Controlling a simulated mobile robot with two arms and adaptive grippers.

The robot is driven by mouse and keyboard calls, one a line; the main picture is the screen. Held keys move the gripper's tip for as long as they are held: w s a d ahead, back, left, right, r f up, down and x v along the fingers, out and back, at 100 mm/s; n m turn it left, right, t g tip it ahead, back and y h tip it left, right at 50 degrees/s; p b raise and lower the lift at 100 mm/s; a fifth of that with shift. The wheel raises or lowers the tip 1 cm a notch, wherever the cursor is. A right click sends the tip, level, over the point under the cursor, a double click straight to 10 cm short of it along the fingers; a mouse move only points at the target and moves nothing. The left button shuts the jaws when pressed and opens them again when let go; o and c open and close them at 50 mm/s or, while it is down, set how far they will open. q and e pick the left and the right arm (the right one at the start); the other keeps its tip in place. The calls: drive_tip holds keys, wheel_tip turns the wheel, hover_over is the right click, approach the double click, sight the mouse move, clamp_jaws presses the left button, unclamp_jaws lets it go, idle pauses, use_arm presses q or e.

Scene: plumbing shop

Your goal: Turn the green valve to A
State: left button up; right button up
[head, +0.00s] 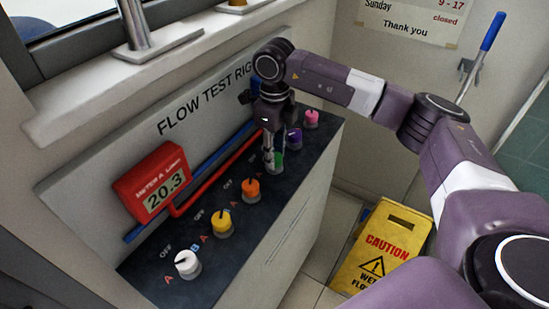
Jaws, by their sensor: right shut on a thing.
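The green valve (279,159) is on the dark top of the test rig, between the orange valve (251,188) and the purple valve (294,138). Only a bit of its green shows. My right gripper (273,163) points down over it and is shut on it, hiding most of the knob. The valve's own A and B marks and where its pointer stands are hidden by the gripper. My left gripper is not in view.
The white valve (187,264), yellow valve (222,221) and pink valve (311,118) share the panel. A red meter (152,181) reading 20.3 is on the backboard, near red and blue pipes. A yellow caution sign (383,248) stands on the floor at right.

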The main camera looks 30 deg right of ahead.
drive_tip(key=shift+n+b, duration=0.45)
drive_tip(key=shift+n, duration=0.55)
drive_tip(key=o, duration=1.2)
drive_tip(key=shift+c, duration=0.2)
drive_tip(key=shift+r, duration=0.1)
wheel_tip(320, 180, up, 12)
